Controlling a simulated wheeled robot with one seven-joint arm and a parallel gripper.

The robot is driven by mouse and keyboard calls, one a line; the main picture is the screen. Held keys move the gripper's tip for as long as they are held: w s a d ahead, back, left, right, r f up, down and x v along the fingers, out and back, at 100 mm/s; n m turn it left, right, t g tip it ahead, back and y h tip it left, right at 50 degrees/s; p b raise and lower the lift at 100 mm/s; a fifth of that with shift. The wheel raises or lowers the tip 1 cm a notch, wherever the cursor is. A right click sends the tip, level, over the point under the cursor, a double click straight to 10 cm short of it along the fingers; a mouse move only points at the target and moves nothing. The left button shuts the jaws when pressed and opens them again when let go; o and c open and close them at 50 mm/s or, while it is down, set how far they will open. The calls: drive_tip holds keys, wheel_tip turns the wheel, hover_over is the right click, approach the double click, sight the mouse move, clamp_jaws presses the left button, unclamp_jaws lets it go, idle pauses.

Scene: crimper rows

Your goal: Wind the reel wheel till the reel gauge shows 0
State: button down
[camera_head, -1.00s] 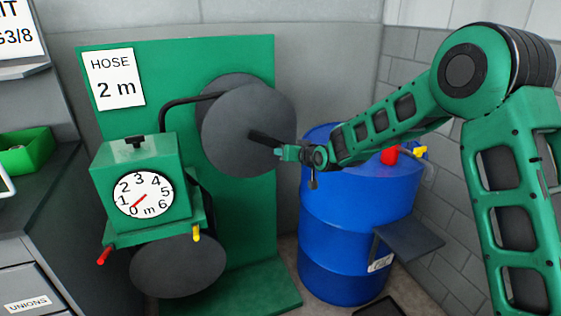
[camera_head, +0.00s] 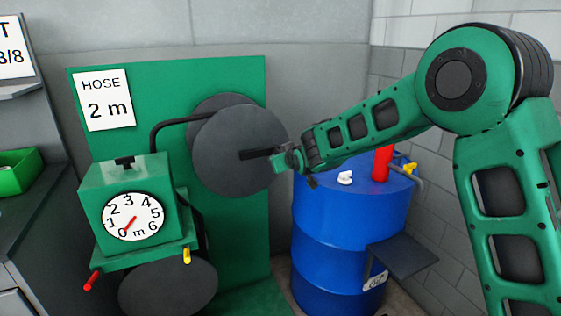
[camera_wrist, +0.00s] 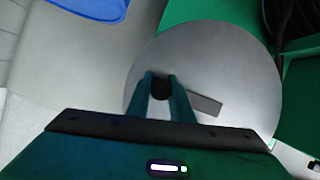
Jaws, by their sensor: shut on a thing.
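The reel wheel (camera_head: 225,175) is a dark grey disc on the green panel, with a black crank bar pointing right and nearly level. My gripper (camera_head: 278,160) is at the disc's right edge. In the wrist view, my gripper's two fingers (camera_wrist: 161,90) are shut around a dark round handle (camera_wrist: 160,87) in front of the wheel (camera_wrist: 225,75). The grey crank bar (camera_wrist: 206,105) shows beside the fingers. The reel gauge (camera_head: 133,217) is a white dial on a green box, marked 0 to 6 m. Its red needle points down-left, at or very close to 0.
A "HOSE 2 m" sign (camera_head: 105,100) is on the green panel (camera_head: 165,85). A blue drum (camera_head: 345,235) stands right of the wheel, below my arm, with a red post (camera_head: 382,163) on top. A green bin (camera_head: 18,172) is at the left.

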drive_tip(key=shift+w+d, duration=0.15)
drive_tip(key=shift+d, duration=0.1)
drive_tip(key=c, duration=1.6)
unclamp_jaws()
drive_tip(key=shift+o, duration=0.2)
drive_tip(key=shift+a, duration=0.1)
drive_tip(key=shift+r, duration=0.1)
drive_tip(key=v, duration=1)
drive_tip(key=shift+s, duration=0.35)
